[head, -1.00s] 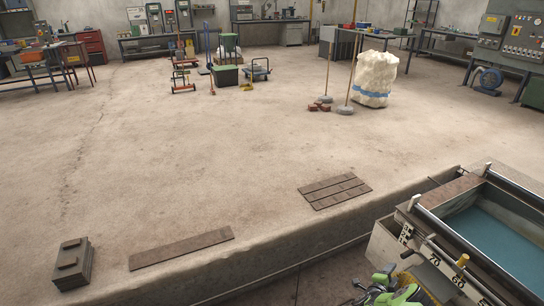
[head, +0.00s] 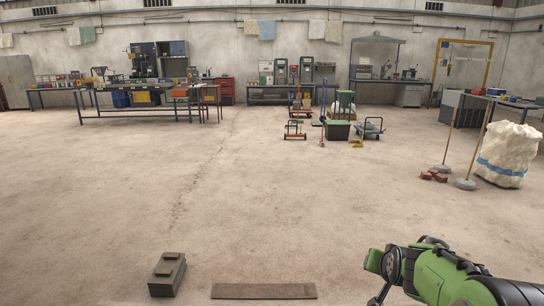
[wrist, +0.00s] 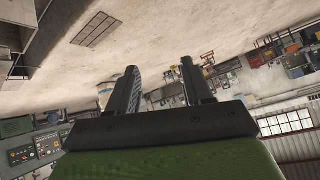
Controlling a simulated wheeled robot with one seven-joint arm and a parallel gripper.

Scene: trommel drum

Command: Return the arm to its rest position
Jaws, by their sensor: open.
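My gripper (wrist: 160,66) shows in the wrist view with two dark fingers standing apart. It is open, and I see nothing held between the fingers. My green and black arm (head: 435,274) reaches into the lower right of the head view, bent and raised off the floor. I cannot make out the fingertips there. The wrist view is tilted, with floor at the top and the workshop wall and windows below.
A dark block stack (head: 167,274) and a flat plank (head: 264,291) lie at the near edge. A white bulk bag (head: 507,154) stands right, beside two upright poles. Trolleys (head: 368,128) and workbenches (head: 135,103) line the back. The middle floor is clear.

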